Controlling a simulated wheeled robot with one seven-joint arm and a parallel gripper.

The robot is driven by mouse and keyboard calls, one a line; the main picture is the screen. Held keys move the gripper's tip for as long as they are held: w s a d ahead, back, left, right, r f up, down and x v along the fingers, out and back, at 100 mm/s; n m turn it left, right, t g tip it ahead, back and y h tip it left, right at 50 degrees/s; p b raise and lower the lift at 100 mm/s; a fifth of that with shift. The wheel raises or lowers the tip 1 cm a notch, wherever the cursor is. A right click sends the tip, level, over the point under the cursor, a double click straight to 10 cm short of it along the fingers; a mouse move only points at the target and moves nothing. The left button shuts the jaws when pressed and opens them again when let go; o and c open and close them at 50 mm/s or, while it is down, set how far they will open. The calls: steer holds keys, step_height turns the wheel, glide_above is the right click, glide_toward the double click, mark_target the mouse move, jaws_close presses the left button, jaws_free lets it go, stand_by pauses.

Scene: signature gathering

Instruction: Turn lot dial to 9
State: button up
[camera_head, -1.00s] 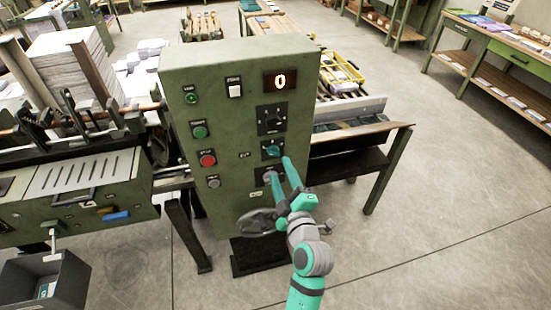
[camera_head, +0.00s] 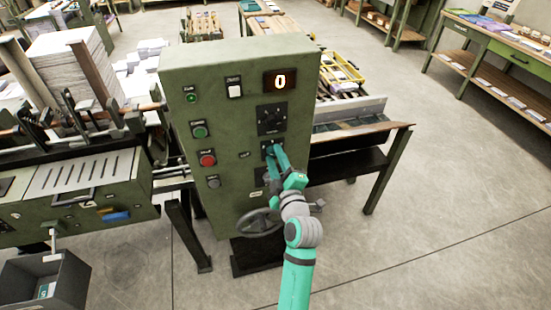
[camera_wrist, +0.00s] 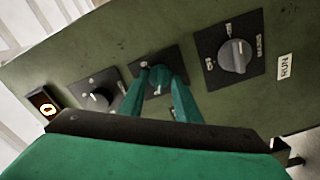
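The green control cabinet (camera_head: 228,115) carries a display (camera_head: 280,81) reading 0 and a column of dials. The upper dial (camera_head: 271,119) is black on a dark plate; it also shows in the wrist view (camera_wrist: 98,98). The middle dial (camera_wrist: 159,76) is teal with a white pointer mark. The lower dial (camera_wrist: 235,55) is grey; my arm mostly hides it in the head view. My gripper (camera_wrist: 161,79) is open, with one finger on each side of the middle dial; contact is unclear. The dial labels are too small to read, so I cannot tell which is the lot dial.
Green (camera_head: 200,131) and red (camera_head: 207,160) buttons sit left of the dials. A handwheel (camera_head: 259,223) juts out below. A dark side table (camera_head: 350,160) stands to the right. Floor is clear at the front right.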

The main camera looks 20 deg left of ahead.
steer(key=shift+m, duration=0.4)
steer(key=m, duration=0.5)
steer(key=shift+m, duration=0.3)
steer(key=m, duration=1.7)
steer(key=shift+w+d, duration=0.1)
steer(key=shift+d, duration=0.05)
steer(key=shift+m, duration=0.4)
steer(key=o, duration=1)
steer(key=shift+o, duration=0.2)
